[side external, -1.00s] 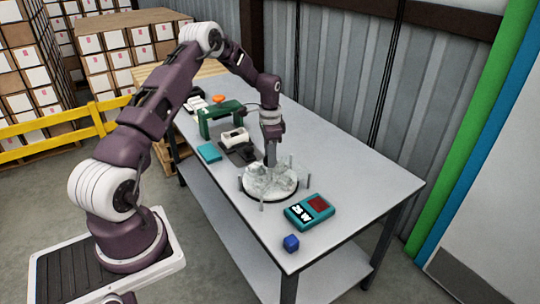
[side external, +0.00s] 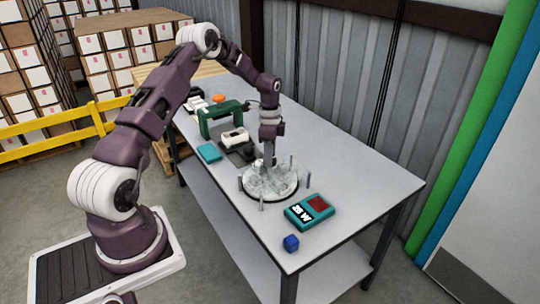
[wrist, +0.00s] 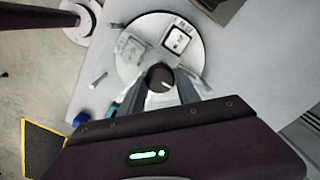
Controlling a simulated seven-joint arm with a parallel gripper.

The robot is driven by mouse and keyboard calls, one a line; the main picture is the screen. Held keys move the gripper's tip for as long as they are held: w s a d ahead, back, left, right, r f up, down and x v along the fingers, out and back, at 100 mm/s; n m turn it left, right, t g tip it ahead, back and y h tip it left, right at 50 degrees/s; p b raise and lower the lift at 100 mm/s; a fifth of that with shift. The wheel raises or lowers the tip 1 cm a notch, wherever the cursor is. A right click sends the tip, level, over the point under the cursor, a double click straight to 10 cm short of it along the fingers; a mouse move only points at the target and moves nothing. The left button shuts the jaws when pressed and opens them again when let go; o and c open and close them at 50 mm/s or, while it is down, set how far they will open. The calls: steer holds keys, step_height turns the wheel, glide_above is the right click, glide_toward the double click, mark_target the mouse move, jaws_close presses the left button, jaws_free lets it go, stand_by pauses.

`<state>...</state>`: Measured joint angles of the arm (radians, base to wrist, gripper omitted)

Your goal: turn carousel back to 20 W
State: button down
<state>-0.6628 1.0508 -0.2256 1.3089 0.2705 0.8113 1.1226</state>
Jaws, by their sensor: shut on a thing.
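The carousel (side external: 284,194) is a round pale disc with a dark edge, standing on the table, with several grey posts around it. In the wrist view the carousel (wrist: 140,28) carries a white square piece with a dark frame (wrist: 177,40) and a greyish block (wrist: 132,50). A small label beside the framed piece is too small to read surely. A round black knob (wrist: 161,77) with a pale mark sits near the disc's middle. My gripper (side external: 269,164) points down over the carousel; in the wrist view its fingers are shut on the knob from both sides.
A teal device with a dark red screen (side external: 310,211) and a blue cube (side external: 291,243) lie near the table's front edge. A green arch (side external: 221,117), a white device (side external: 235,137) and a teal box (side external: 209,152) stand behind the carousel. The table's right side is clear.

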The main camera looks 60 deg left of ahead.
steer(key=shift+s, duration=0.1)
stand_by(0.5)
steer(key=c, duration=0.9)
jaws_free()
step_height(320, 180, up, 7)
steer(key=shift+r, duration=0.1)
